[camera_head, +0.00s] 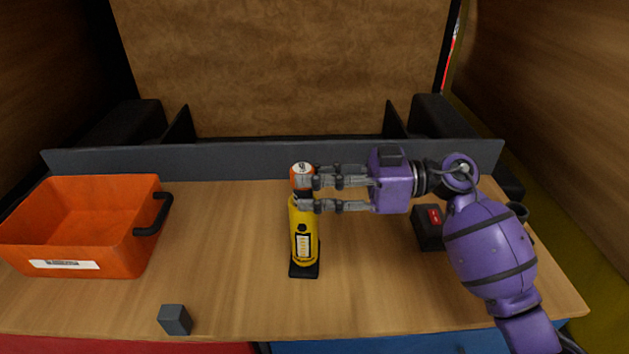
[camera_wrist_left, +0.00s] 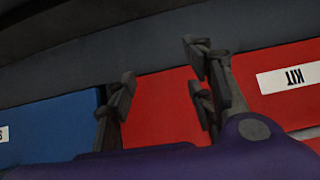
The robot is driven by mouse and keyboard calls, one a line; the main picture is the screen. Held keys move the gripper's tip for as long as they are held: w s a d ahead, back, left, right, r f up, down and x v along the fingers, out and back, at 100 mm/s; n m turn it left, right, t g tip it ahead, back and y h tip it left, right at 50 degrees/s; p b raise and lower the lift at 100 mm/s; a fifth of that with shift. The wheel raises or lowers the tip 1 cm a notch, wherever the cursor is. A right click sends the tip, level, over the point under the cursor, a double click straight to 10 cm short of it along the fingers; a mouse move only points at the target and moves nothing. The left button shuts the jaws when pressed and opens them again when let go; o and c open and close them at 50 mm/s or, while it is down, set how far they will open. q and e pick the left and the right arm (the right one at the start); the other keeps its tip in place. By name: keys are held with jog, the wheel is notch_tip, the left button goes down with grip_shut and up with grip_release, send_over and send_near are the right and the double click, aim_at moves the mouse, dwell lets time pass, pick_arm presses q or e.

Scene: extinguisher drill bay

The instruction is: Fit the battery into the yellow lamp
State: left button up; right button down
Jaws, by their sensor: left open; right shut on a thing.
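The yellow lamp (camera_head: 303,238) stands upright on a black foot in the middle of the table in the head view. The battery (camera_head: 302,170), orange with a pale top, is upright directly above the lamp's top end. My right gripper (camera_head: 308,189) comes in from the right and is shut on the battery. Whether the battery's lower end is inside the lamp or just above it is hidden by the fingers. My left gripper (camera_wrist_left: 163,106) shows only in the left wrist view, open and empty in front of red and blue panels.
An orange crate (camera_head: 82,276) with a black handle stands at the left. A small grey block (camera_head: 175,319) lies near the front edge. A dark box with a red mark (camera_head: 428,231) sits behind my right arm. A low grey wall (camera_head: 245,160) closes the table's back.

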pick_arm(q)
jog(key=shift+w+r, duration=0.4)
jog(key=shift+r, duration=0.2)
pick_arm(e)
jog(key=shift+r, duration=0.1)
jog(key=shift+f, duration=0.35)
pick_arm(q)
jog(key=shift+w+r+p, duration=0.1)
jog(key=shift+p, duration=0.2)
jog(key=shift+w+r+t+p, duration=0.35)
jog(key=shift+w+r, duration=0.15)
jog(key=shift+r, duration=0.2)
pick_arm(e)
jog(key=shift+r, duration=0.35)
pick_arm(q)
jog(key=shift+w+r+p, duration=0.3)
jog(key=shift+w+r, duration=0.1)
jog(key=shift+r, duration=0.15)
dwell(0.4)
pick_arm(e)
jog(key=c, duration=1.2)
grip_release()
jog(key=d, duration=1.2)
jog(key=shift+s+r, duration=0.2)
jog(key=shift+r, duration=0.1)
